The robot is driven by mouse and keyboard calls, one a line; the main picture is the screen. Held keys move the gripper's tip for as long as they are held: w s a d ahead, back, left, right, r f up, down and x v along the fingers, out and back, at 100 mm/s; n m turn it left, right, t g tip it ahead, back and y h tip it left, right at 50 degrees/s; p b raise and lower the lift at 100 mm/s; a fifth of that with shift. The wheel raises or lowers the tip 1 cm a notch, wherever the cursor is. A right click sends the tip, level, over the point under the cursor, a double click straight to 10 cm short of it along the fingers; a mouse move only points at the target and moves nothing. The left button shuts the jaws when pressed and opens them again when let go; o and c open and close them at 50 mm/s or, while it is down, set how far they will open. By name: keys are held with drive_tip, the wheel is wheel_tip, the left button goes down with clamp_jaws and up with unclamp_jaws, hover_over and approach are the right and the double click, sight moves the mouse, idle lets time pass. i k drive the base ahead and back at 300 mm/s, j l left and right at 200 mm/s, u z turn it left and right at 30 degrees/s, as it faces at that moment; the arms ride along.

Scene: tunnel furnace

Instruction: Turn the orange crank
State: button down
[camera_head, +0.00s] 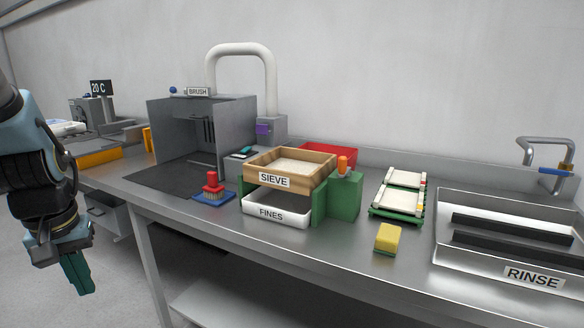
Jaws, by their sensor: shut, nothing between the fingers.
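The orange crank (343,164) is a small upright orange knob on top of the green block (344,193), at the right side of the sieve. The wooden sieve tray (319,178) holds pale material and sits over a white tray labelled FINES (284,217). My gripper (79,280) hangs at the lower left, in front of the bench edge and far from the crank. It points down, and its dark green fingers look shut, with nothing between them.
A red-handled brush (211,187) stands on a blue mat. A grey booth (226,115) is behind it. A red bin (340,152), green racks (381,212), a yellow sponge (388,238) and a RINSE sink (450,270) are near the sieve. The bench front is clear.

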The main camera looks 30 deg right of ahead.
sight(344, 170)
drive_tip(key=z, duration=1.15)
